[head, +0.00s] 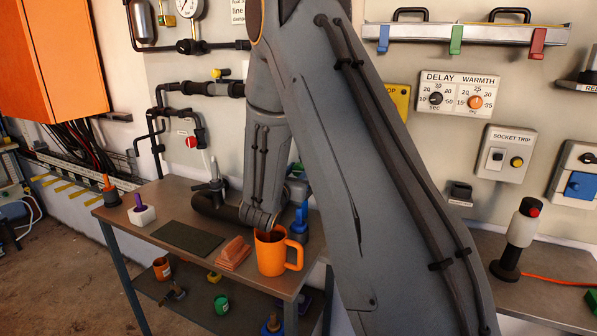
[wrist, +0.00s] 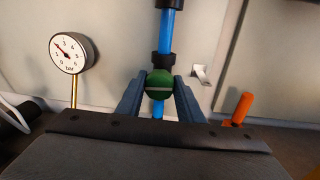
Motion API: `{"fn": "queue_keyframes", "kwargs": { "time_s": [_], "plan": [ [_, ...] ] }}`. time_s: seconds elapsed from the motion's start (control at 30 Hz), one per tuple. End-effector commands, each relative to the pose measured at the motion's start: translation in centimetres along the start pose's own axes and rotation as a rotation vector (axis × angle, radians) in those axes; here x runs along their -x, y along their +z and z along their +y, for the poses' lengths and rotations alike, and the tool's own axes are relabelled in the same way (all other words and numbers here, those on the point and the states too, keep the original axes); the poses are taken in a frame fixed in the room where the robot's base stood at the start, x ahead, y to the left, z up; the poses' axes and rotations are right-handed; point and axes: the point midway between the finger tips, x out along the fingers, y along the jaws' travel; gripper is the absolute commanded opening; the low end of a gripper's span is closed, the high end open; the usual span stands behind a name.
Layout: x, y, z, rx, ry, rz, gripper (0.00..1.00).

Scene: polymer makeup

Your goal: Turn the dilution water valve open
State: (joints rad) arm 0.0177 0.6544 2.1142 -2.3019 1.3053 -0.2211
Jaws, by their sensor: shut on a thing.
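In the wrist view a round green valve knob (wrist: 160,78) with a pale line across it sits on an upright blue pipe (wrist: 166,34). I take this knob to be the dilution water valve; no label on it can be read. The pale line lies about level, across the pipe. My gripper (wrist: 159,84) is shut on the knob, with one blue-grey finger on each side. A black collar is on the pipe just above the knob. In the head view my arm fills the middle, and I cannot make out the knob or the fingertips there.
A pressure gauge (wrist: 68,54) stands left of the knob, and an orange upright handle (wrist: 242,108) is to its right. In the head view an orange mug (head: 271,254), a stack of salmon-coloured pieces (head: 233,253) and a dark mat (head: 188,239) are on the bench (head: 140,236) near my arm.

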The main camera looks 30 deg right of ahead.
Motion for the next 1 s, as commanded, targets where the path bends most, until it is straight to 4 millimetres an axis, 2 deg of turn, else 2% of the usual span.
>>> {"fn": "queue_keyframes", "kwargs": {
  "time_s": [0.3, 0.67, 0.7, 0.8, 1.0],
  "plan": [
    [0.02, 0.15, 0.21, 0.261, 0.0, 0.022, 0.11],
    [0.01, 0.1, 0.25, 0.293, 0.0, 0.024, 0.11],
    [0.01, 0.11, 0.25, 0.293, 0.0, 0.024, 0.35],
    [0.01, 0.1, 0.23, 0.293, 0.0, 0.025, 0.51],
    [0.01, 0.06, 0.14, 0.293, -0.002, 0.025, 0.51]
  ]
}}
